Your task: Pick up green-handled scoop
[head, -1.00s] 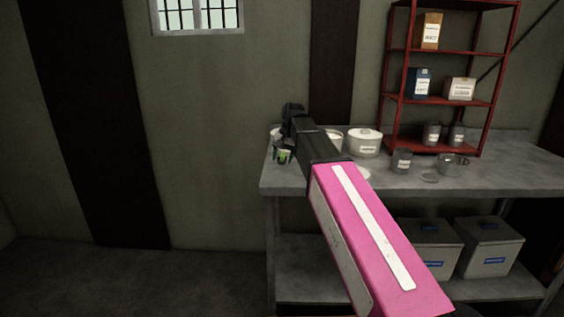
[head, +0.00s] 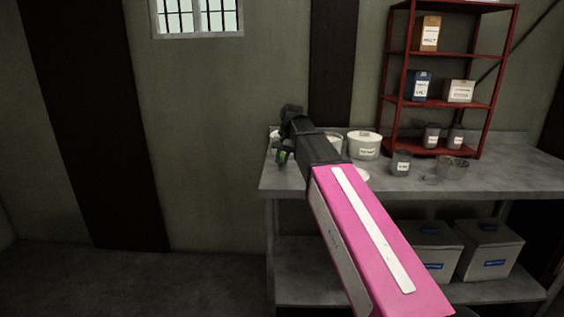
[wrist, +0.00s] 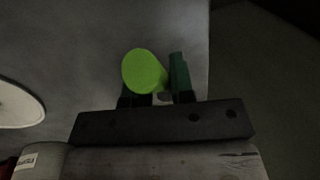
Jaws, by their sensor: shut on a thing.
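The green handle of the scoop (wrist: 145,71) shows in the wrist view as a bright green rounded end between the fingers. My gripper (wrist: 158,82) is shut on it, with one finger in view to the right of the handle and the other mostly hidden. In the head view, my gripper (head: 283,156) is at the left end of the grey workbench, and a small spot of the green scoop (head: 284,157) shows there. The rest of the scoop is hidden, and I cannot tell whether it touches the bench top.
The grey workbench (head: 480,181) carries white tubs (head: 364,146) and dark metal cups (head: 401,163) to the right of my gripper. A red shelf rack (head: 495,105) stands behind them. Lidded bins (head: 489,249) sit on the lower shelf. The space left of the bench is clear.

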